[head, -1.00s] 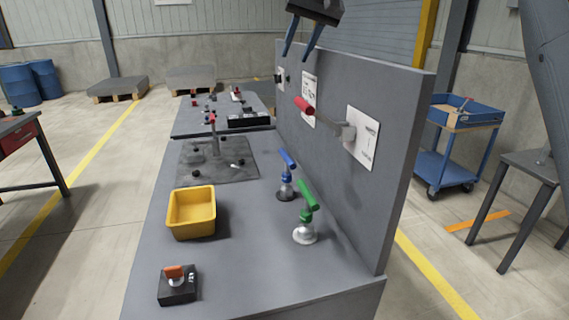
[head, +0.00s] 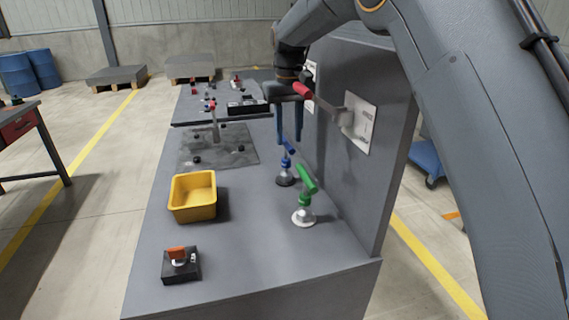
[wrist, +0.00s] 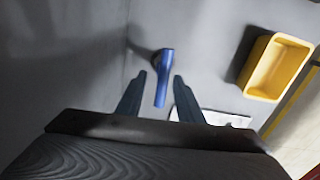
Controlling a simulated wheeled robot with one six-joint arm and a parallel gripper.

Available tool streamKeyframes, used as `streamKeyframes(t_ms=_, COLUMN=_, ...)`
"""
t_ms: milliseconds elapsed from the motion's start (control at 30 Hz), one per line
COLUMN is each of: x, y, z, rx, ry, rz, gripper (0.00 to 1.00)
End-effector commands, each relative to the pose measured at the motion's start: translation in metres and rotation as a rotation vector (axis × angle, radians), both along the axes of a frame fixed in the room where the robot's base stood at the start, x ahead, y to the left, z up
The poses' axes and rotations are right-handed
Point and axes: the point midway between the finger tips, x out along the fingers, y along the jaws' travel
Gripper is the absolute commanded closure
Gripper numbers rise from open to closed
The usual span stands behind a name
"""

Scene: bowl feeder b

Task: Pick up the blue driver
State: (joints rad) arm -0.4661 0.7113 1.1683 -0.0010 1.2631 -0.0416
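The blue driver (head: 288,148) stands in a round dark base on the grey bench, its blue handle tilted at the top. In the wrist view the blue driver (wrist: 164,78) lies between my two fingers in the picture. My gripper (head: 292,140) is open, pointing down, with its fingers at about the height of the handle. In the wrist view my gripper (wrist: 161,84) has a gap on each side of the handle, and no finger clearly touches it.
A green-handled tool (head: 306,190) stands just in front of the blue driver. A grey upright panel (head: 385,120) with a red-handled lever (head: 303,91) rises close on the right. A yellow bin (head: 193,197) sits to the left, and a black switch box (head: 181,266) nearer.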

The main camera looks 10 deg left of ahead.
Motion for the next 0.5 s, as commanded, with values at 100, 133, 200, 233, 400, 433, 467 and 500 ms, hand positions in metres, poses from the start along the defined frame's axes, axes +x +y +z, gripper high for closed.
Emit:
streamKeyframes(t_ms=100, x=-0.002, y=0.004, z=-0.014, rx=-0.001, ry=0.004, rz=0.001, gripper=0.66)
streamKeyframes(t_ms=133, x=-0.002, y=0.005, z=-0.018, rx=-0.001, ry=0.004, rz=0.0, gripper=0.66)
streamKeyframes(t_ms=200, x=-0.002, y=0.007, z=-0.029, rx=-0.001, ry=0.004, rz=0.0, gripper=0.66)
streamKeyframes(t_ms=233, x=-0.001, y=0.007, z=-0.032, rx=0.0, ry=0.002, rz=0.0, gripper=0.66)
streamKeyframes(t_ms=400, x=-0.001, y=0.007, z=-0.048, rx=0.001, ry=0.0, rz=-0.001, gripper=0.66)
streamKeyframes(t_ms=433, x=-0.001, y=0.007, z=-0.049, rx=0.001, ry=0.0, rz=0.0, gripper=0.66)
streamKeyframes(t_ms=467, x=-0.001, y=0.007, z=-0.05, rx=0.001, ry=0.0, rz=0.0, gripper=0.66)
streamKeyframes(t_ms=500, x=-0.001, y=0.007, z=-0.05, rx=0.001, ry=0.0, rz=0.0, gripper=0.66)
